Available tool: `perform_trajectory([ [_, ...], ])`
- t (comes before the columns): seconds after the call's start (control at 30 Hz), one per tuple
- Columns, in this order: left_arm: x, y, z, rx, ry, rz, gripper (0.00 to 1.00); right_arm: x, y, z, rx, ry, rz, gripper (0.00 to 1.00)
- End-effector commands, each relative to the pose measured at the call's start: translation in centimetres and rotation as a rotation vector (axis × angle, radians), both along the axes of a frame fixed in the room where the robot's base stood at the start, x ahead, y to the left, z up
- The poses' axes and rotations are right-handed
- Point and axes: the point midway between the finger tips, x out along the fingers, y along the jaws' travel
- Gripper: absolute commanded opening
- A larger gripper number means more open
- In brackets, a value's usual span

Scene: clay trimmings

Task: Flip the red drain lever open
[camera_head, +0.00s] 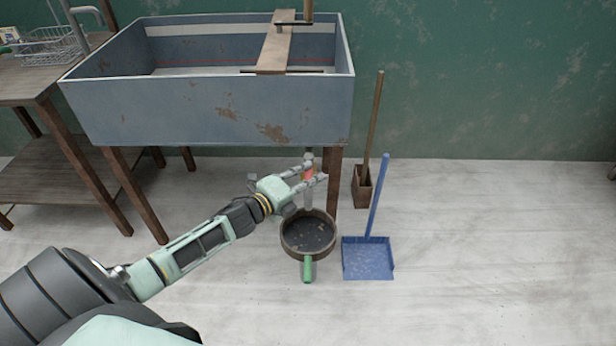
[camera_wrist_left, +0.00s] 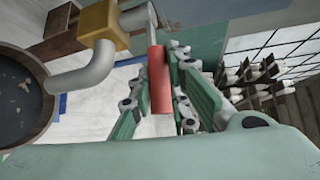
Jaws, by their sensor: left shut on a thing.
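The blue-grey sink (camera_head: 200,110) stands on wooden legs, with its drain pipe (camera_head: 308,192) coming down at its right front. My left gripper (camera_head: 316,172) is under the sink's front right corner, shut on the red drain lever (camera_head: 307,174). In the left wrist view the red lever (camera_wrist_left: 158,80) lies between the fingers, beside a brass valve body (camera_wrist_left: 102,22) and a bent grey pipe (camera_wrist_left: 85,75). The fingers partly hide the lever in the head view. My right gripper is not in view.
A round bucket (camera_head: 285,248) with a green handle (camera_head: 308,268) stands on the floor below the pipe. A blue dustpan (camera_head: 368,262) and a wooden-handled brush (camera_head: 374,130) stand to the right. A wooden table (camera_head: 45,85) is at the left. Floor at right is clear.

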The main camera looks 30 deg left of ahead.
Motion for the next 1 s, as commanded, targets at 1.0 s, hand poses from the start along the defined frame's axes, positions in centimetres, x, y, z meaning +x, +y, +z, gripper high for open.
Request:
perform_trajectory([
  [1.0,-5.7,1.2,0.5,-0.002,0.006,-0.001,0.36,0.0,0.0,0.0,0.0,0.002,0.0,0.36],
])
